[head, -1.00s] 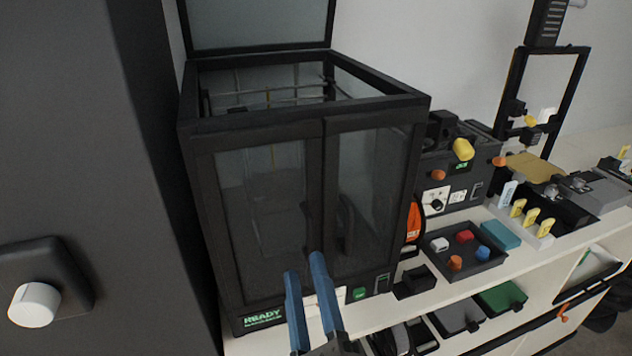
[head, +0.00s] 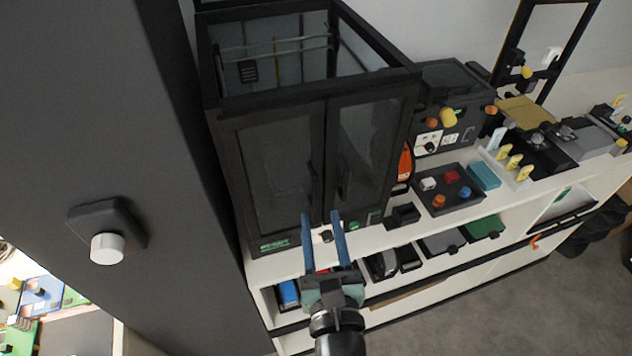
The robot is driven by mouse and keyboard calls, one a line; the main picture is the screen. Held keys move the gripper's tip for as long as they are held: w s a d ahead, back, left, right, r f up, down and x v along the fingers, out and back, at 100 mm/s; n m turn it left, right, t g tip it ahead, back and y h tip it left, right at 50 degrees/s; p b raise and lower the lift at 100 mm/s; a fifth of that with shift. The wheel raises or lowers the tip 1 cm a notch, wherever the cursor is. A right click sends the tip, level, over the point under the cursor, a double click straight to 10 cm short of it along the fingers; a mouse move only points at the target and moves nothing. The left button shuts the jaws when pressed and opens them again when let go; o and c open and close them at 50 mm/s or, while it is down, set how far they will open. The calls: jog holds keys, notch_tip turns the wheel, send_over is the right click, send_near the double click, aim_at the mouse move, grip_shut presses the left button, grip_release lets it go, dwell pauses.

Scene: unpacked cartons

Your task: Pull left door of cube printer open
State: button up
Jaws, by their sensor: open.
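The cube printer (head: 233,192) is a black box-shaped cabinet on a white shelf unit, with its top open. Its left door (head: 274,172) is a dark glazed panel in a black frame and looks shut. The left door's dark handle (head: 312,184) is by the middle seam. The right door (head: 367,150) also looks shut, with its own handle (head: 344,184). My gripper (head: 321,217) has two blue fingers, open and empty. The fingertips appear in front of the doors' lower part, just below the two handles. I cannot tell whether they touch the printer.
A large dark cabinet (head: 120,130) with a white knob (head: 108,248) stands close on the left. A tray of coloured cubes (head: 425,201) and a black device (head: 455,90) stand right of the printer. Open floor (head: 520,310) lies at the lower right.

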aim_at(315, 187)
jog(key=w, duration=0.5)
jog(key=w+a+p, duration=0.1)
jog(key=w, duration=0.1)
jog(key=shift+w, duration=0.15)
grip_shut()
dwell(1.2)
